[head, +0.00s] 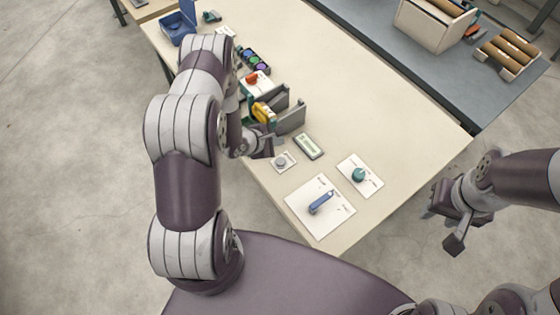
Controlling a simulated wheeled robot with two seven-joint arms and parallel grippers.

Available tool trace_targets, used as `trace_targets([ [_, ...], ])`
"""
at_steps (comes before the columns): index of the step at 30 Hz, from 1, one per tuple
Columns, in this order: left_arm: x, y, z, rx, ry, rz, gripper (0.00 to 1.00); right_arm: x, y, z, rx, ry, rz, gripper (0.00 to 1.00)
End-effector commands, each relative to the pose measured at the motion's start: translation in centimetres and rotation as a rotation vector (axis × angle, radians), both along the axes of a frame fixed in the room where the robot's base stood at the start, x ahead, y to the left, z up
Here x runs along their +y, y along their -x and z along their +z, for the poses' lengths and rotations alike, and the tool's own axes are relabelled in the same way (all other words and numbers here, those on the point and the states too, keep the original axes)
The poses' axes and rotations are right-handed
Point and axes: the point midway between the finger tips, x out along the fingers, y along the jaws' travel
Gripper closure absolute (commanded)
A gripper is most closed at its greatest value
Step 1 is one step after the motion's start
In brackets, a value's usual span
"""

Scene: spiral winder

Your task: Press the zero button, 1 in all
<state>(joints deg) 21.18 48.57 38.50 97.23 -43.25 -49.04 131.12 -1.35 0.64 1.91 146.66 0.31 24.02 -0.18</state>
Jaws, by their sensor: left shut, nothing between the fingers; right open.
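The zero button appears to be the grey round button (281,160) on a small white plate near the table's left edge; its label is too small to read. My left gripper (267,150) is shut and empty, close to the button on its upper left. I cannot tell whether its tips touch the plate. My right gripper (453,222) is open and empty, off the table's right side above the floor.
Beside the button are a small green display (309,146), a blue lever (321,203) and a teal knob (359,175). Behind my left gripper stand grey brackets (291,119) with a yellow part (263,112). The table's right half (400,135) is clear.

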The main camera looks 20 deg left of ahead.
Motion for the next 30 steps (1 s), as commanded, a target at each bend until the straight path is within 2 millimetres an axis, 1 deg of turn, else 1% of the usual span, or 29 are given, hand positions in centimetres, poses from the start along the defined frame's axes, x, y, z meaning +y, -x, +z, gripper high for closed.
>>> trace_targets([
  [6,0.0,0.0,-0.1,0.001,-0.002,-0.001,1.0,0.0,0.0,-0.1,0.0,0.0,0.0,0.57],
  [11,0.0,0.0,-1.0,0.001,-0.003,-0.002,1.0,0.0,0.0,-0.9,0.0,0.0,0.0,0.57],
  [17,0.0,0.0,-3.4,0.002,-0.003,-0.002,1.0,0.0,0.0,-3.3,0.0,0.0,0.0,0.57],
  [24,-0.1,0.1,-7.1,0.002,-0.003,-0.002,1.0,-0.1,0.0,-6.9,0.0,0.0,0.0,0.57],
  [30,-0.1,0.0,-8.7,0.001,-0.003,-0.002,1.0,-0.1,0.0,-7.9,0.0,0.0,0.0,0.57],
])
